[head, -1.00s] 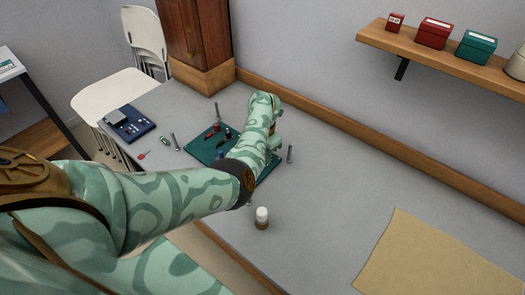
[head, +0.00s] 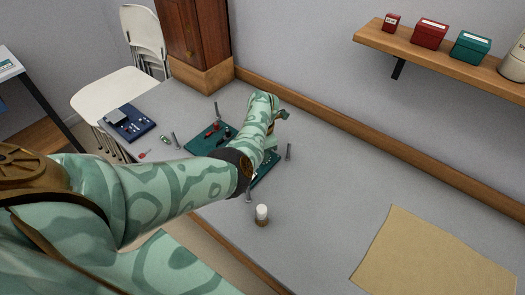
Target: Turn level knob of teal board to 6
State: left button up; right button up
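The teal board (head: 197,145) lies on the grey table, in the middle left of the head view. Small red parts (head: 212,128) and dark parts show on its left portion. My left arm covers much of its middle and right, and I cannot make out the level knob or its setting. My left gripper (head: 277,125) is over the board's far right side, largely hidden behind my own wrist. I cannot see its fingertips clearly, nor whether it touches anything. My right gripper is not in view.
Upright metal posts (head: 288,151) stand around the board. A white-capped small bottle (head: 262,214) stands in front of it. A blue device (head: 129,124) lies at left, a tan mat (head: 440,258) at right. A wall shelf (head: 440,50) holds boxes. The table's right middle is clear.

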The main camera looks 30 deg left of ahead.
pick_arm(q)
jog(key=shift+w, duration=0.1)
jog(key=o, duration=1)
notch_tip(320, 180, up, 16)
jog(key=p, duration=0.7)
jog(key=shift+r+p, duration=0.2)
jog(key=shift+p, duration=0.2)
jog(key=shift+f, duration=0.1)
